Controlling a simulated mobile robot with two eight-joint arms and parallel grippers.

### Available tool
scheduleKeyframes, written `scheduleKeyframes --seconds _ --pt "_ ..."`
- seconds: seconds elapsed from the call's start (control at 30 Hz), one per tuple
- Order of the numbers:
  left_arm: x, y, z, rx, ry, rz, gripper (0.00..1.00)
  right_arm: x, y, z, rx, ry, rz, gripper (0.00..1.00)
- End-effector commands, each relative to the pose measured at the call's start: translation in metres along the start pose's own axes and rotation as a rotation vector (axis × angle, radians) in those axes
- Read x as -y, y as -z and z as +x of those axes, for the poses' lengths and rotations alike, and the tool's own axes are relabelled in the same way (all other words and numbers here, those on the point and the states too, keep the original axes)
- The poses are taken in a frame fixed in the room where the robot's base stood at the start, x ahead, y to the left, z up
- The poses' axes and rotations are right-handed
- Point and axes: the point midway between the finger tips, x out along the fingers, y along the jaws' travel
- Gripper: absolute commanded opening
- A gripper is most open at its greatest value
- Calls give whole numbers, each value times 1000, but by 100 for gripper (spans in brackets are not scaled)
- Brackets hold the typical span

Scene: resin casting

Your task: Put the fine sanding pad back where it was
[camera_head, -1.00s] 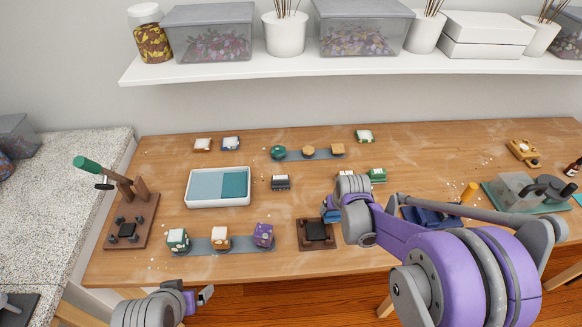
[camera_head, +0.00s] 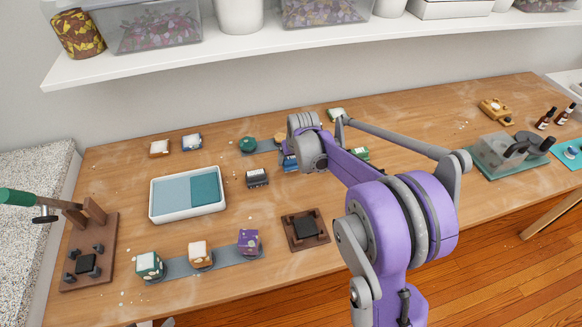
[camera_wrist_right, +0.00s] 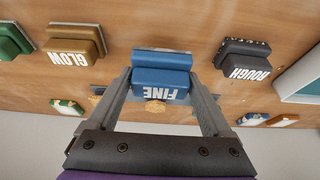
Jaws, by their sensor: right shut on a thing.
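The blue fine sanding pad, marked FINE (camera_wrist_right: 162,84), is between the fingers of my right gripper (camera_wrist_right: 162,76), which is shut on it. In the head view a bit of the blue pad (camera_head: 290,163) shows below my right wrist, which hides most of it. The pad is in line with the row of pads, between the black rough pad (camera_head: 257,178) and the brown glow pad (camera_wrist_right: 75,45). I cannot tell whether it touches the table. My left gripper is out of view.
A green pad (camera_head: 361,153) ends the row. A brown stand with a black pad (camera_head: 304,230) is nearer the front. A white tray (camera_head: 154,214) and a strip with several dice (camera_head: 225,256) lie to the left. A shelf (camera_head: 200,62) overhangs the back.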

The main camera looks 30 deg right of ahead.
Motion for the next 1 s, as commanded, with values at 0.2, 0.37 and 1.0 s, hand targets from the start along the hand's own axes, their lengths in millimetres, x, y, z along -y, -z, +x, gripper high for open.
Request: scheduleKeyframes --seconds 0.2,0.37,1.0 --pt "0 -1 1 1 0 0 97 0 -9 22 0 0 0 9" --pt "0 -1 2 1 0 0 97 0 -15 36 0 0 0 9" --pt "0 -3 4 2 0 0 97 0 -16 38 0 0 0 100"
